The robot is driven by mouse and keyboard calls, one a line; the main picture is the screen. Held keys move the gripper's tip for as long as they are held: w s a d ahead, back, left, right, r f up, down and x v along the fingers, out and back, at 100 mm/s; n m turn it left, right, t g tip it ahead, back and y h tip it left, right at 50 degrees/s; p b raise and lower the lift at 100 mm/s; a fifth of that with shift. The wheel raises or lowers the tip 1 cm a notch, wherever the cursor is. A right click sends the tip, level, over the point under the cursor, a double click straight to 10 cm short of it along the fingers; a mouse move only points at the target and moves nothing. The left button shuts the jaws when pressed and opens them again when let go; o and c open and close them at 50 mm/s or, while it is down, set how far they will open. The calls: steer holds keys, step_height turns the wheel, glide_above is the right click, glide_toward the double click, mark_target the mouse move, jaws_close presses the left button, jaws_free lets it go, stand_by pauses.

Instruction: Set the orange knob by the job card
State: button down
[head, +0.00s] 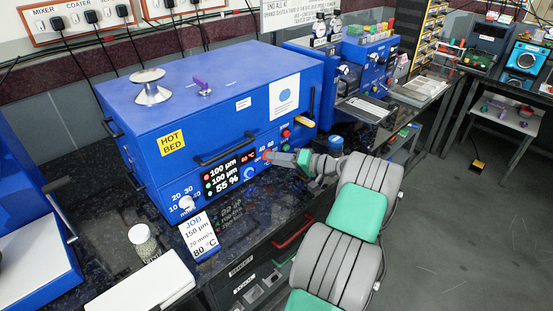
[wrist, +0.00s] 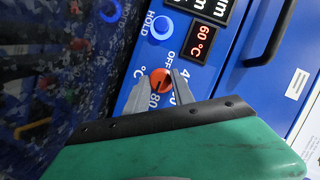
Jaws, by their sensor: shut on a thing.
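The orange knob (wrist: 161,79) sits on the blue machine's front panel, with OFF, 40 and 80 marks visible around it in the wrist view. My gripper (wrist: 159,88) has one grey finger on each side of the knob and is shut on it. In the head view my gripper (head: 290,159) reaches the panel from the right, and a bit of the orange knob (head: 267,155) shows. The knob's exact pointer direction is hard to tell. A small red display (wrist: 201,44) reads 60 °C. The job card (head: 199,237) stands in front, reading 150 µm, 20 mm/s, 80 °C.

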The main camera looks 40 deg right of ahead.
stand_by(0.3)
steer(key=c, duration=1.1)
jaws_free()
steer(key=shift+r, duration=0.15)
